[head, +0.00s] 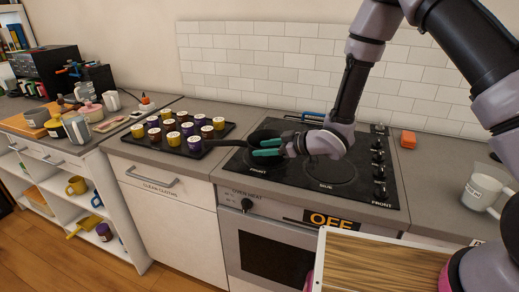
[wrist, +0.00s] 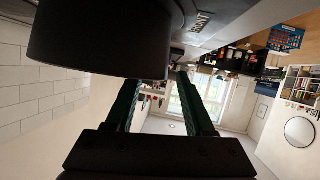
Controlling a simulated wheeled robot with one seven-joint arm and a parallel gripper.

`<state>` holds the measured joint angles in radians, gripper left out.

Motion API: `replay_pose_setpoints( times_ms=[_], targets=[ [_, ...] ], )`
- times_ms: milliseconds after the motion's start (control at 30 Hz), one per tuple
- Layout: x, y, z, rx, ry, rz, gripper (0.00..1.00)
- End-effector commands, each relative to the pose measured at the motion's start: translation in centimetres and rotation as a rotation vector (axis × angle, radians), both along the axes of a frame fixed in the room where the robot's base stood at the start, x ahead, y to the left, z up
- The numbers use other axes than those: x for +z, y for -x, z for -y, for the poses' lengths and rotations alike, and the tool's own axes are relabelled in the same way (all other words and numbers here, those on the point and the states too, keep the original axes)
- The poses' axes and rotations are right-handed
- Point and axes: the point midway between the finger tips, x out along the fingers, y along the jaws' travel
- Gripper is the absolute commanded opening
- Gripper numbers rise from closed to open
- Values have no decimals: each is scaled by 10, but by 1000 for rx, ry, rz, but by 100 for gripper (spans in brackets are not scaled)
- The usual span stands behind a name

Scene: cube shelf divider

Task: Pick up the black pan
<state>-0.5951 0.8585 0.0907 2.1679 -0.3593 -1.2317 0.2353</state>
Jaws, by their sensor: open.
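The black pan (head: 262,133) sits on the rear left part of the black stovetop, with its dark handle (head: 226,143) pointing left. My gripper (head: 257,147) is low over the stove at the pan's near side, its two teal fingers pointing left. The fingers are apart, and part of the pan is hidden behind them and my wrist. In the wrist view, a large dark round body (wrist: 100,40), apparently the pan, fills the upper left, very close to my gripper (wrist: 160,82). The gap between the fingers looks empty. I cannot tell whether a finger touches the pan.
A dark tray (head: 212,146) with several small jars stands left of the stove, near the pan handle. Knobs (head: 379,172) line the stove's right side. A tiled wall (head: 270,60) rises behind.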

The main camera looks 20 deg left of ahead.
Motion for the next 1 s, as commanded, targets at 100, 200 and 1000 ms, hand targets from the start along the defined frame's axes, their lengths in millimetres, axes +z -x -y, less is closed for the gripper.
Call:
replay_pose_setpoints(
  times_ms=[100, 200, 1000],
  targets=[
    [-7, -2, -16, 2, 1, 1, 54],
    [-9, -5, -23, 0, 1, 1, 54],
    [-10, -5, -24, 0, 1, 0, 0]
  ],
)
